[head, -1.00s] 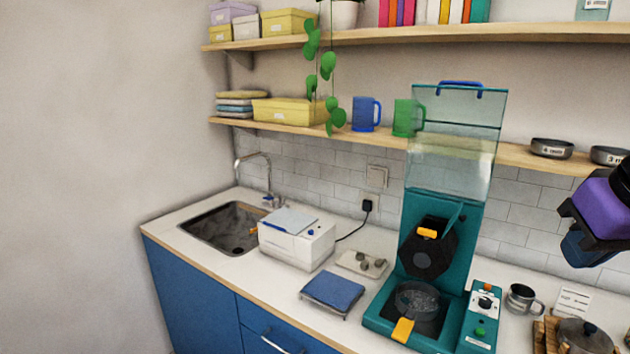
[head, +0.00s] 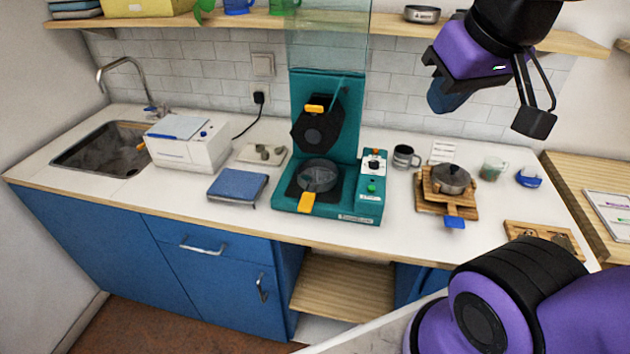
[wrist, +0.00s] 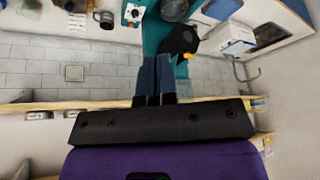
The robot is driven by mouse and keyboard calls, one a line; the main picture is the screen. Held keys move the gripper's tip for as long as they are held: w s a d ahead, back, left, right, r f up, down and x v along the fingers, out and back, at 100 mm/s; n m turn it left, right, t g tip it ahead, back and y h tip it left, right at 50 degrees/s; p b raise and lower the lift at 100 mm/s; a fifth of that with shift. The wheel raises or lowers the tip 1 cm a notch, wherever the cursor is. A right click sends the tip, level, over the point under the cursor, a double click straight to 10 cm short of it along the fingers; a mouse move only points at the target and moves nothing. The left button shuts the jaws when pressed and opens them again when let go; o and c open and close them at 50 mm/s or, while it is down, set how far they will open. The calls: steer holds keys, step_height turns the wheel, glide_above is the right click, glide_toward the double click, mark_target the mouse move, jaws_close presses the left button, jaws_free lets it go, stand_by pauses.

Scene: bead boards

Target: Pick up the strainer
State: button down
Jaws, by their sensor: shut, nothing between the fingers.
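A round, grey, see-through basket (head: 318,177) with an orange handle sits on the base of the teal machine (head: 349,207); it looks like the strainer, but I cannot make out its mesh for certain. The orange handle (head: 307,203) points to the front edge of the counter. My gripper (head: 447,97) hangs high at the upper right of the head view, above the counter and well apart from the basket. Its blue fingers are together and empty in the wrist view (wrist: 154,82).
A blue pad (head: 238,186) and white box (head: 187,145) lie left of the machine. The clear panel (head: 327,40) and shelf (head: 385,24) are obstacles above.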

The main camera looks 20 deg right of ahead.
steer(key=c, duration=1.5)
jaws_free()
steer(key=o, duration=0.4)
steer(key=shift+w+a, duration=0.1)
steer(key=shift+w, duration=0.2)
steer(key=shift+c, duration=0.2)
steer(key=o, duration=0.5)
steer(key=w+a+f+m+g+y, duration=0.1)
steer(key=w+f, duration=0.2)
steer(key=w, duration=0.3)
steer(key=shift+w+a+g+y, duration=0.25)
steer(key=shift+g+y, duration=0.05)
steer(key=shift+y, duration=0.1)
steer(key=m+g+h, duration=0.2)
steer(key=m+g, duration=0.2)
steer(key=m, duration=0.2)
glide_above(308, 197)
steer(key=f, duration=2.3)
steer(key=shift+s+d, duration=0.15)
steer(key=shift+s, duration=0.15)
step_height(308, 197, down, 5)
steer(key=shift+f, duration=0.2)
steer(key=shift+w+a+f, duration=0.1)
steer(key=shift+w+f, duration=0.05)
steer(key=shift+f, duration=1.15)
steer(key=shift+w+a+f, duration=0.1)
steer(key=shift+w+f, duration=0.05)
steer(key=shift+f, duration=1.15)
